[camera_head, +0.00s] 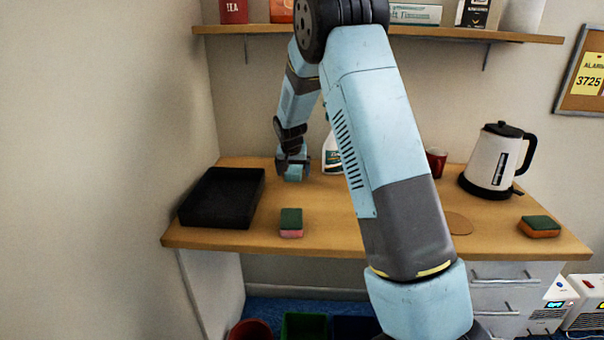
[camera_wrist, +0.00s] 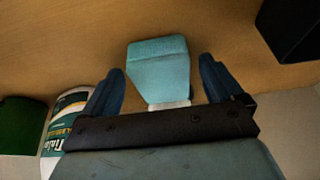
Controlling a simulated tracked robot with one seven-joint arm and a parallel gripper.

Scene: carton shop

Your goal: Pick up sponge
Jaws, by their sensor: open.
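A light-blue sponge (camera_head: 294,174) with a whitish layer stands on the wooden table towards the back, right of the black tray. My gripper (camera_head: 293,167) is over it, pointing down, its jaws open. In the wrist view the blue sponge (camera_wrist: 158,68) lies between the two spread dark fingers of my gripper (camera_wrist: 162,88), with a gap on each side. A green and pink sponge (camera_head: 291,223) lies near the front edge. A green and orange sponge (camera_head: 540,226) lies at the far right.
A black tray (camera_head: 190,222) stands at the left; a white spray bottle (camera_head: 331,156) stands close right of my gripper. A red cup (camera_head: 436,163) and a kettle (camera_head: 488,165) stand further right. A shelf (camera_head: 480,34) runs above. A green thing (camera_wrist: 20,125) shows in the wrist view.

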